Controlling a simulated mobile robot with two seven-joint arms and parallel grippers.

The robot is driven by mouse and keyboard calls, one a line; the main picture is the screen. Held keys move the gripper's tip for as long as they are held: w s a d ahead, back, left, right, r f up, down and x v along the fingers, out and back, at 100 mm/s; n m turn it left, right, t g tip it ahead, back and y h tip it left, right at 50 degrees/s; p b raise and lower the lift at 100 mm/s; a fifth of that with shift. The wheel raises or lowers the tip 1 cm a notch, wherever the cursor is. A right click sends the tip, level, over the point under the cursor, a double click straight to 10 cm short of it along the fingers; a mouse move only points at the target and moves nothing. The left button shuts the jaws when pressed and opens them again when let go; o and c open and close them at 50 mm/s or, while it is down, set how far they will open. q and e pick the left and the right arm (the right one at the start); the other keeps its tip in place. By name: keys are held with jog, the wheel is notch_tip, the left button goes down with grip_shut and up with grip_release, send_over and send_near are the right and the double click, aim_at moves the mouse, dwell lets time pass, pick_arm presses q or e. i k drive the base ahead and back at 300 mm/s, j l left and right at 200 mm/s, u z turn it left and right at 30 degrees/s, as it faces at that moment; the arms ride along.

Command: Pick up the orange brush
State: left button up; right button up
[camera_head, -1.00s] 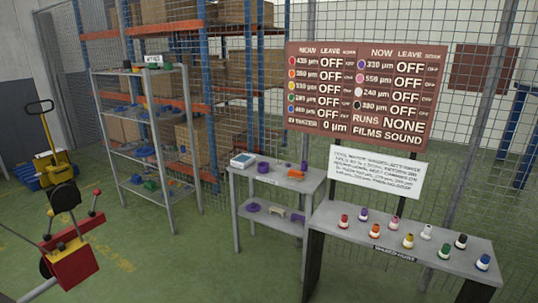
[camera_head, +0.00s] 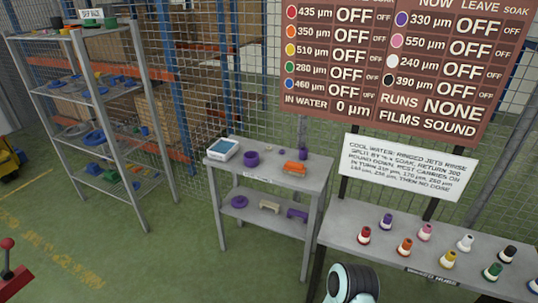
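An orange object that looks like the orange brush (camera_head: 295,168) lies on the top of the small grey table (camera_head: 228,166), near its right side. It is small in the picture, so its bristles cannot be made out. Nothing holds it. A rounded dark and white part of my own arm shows at the bottom edge, right of centre. No fingertips of either gripper show in the head view.
A white box with a blue top (camera_head: 223,150) and a purple round piece (camera_head: 251,158) share the tabletop. Several coloured hubs stand on the right bench (camera_head: 348,216). A wire shelf (camera_head: 110,95) stands left. Green floor is open in front.

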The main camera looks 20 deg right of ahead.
aim_at(298, 169)
jog(key=i+j+z, duration=0.15)
jog(key=i, duration=0.3)
jog(key=i+j+z, duration=0.15)
jog(key=i, duration=0.3)
jog(key=i+j+z, duration=0.2)
jog(key=i, duration=0.25)
jog(key=i+j+z, duration=0.15)
jog(key=z, duration=0.3)
jog(key=i+j+z, duration=0.25)
jog(key=z, duration=0.15)
jog(key=i+j+z, duration=0.15)
jog(key=z, duration=0.3)
jog(key=k+j, duration=0.05)
jog(key=j, duration=0.05)
